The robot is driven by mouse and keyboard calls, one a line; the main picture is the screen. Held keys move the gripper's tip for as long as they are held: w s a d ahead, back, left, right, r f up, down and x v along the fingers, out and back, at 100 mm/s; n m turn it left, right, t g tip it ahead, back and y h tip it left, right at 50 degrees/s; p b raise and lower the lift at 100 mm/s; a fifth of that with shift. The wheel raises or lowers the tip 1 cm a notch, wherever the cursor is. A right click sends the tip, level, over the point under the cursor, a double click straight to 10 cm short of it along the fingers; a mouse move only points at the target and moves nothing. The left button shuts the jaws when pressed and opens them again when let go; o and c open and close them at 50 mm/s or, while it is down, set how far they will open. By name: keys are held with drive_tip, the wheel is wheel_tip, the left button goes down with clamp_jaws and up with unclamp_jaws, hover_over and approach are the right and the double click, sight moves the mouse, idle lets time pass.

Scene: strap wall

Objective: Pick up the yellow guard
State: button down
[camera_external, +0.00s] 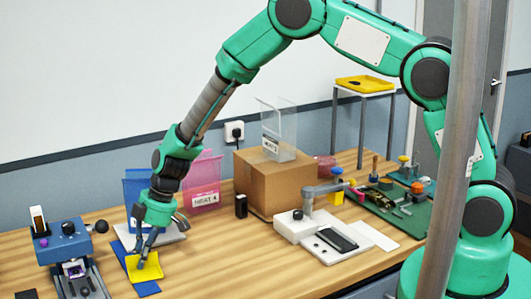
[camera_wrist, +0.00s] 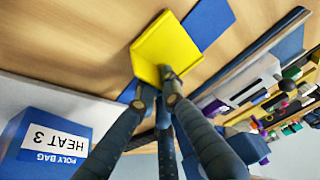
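The yellow guard (camera_external: 150,271) is a small, flat, squarish piece at the front left of the wooden table, over a long blue strip (camera_external: 147,288). In the wrist view the guard (camera_wrist: 168,42) shows at top centre with a raised edge, and the blue strip (camera_wrist: 207,20) runs out beside it. My gripper (camera_external: 142,256) points down at the guard, with its fingers at the guard's back edge. In the wrist view the gripper's fingertips (camera_wrist: 160,84) are close together at that edge, one overlapping the yellow face. I cannot tell whether they grip it.
A blue device (camera_external: 68,243) stands to the left. Blue and pink bag holders (camera_external: 204,186) stand behind, near a cardboard box (camera_external: 270,183). A white fixture (camera_external: 318,236) and a green board (camera_external: 400,212) lie to the right. A yellow tray (camera_external: 365,83) sits on a stand behind.

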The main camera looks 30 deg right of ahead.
drive_tip(key=shift+r, duration=0.1)
idle(0.4)
drive_tip(key=shift+r, duration=0.4)
wheel_tip(320, 180, up, 3)
drive_tip(key=s+d, duration=0.3)
drive_tip(key=s, duration=0.1)
drive_tip(key=s+d, duration=0.3)
drive_tip(key=s, duration=0.1)
drive_tip(key=s+d+r+b, duration=0.1)
drive_tip(key=s+d, duration=0.3)
drive_tip(key=shift+s, duration=0.25)
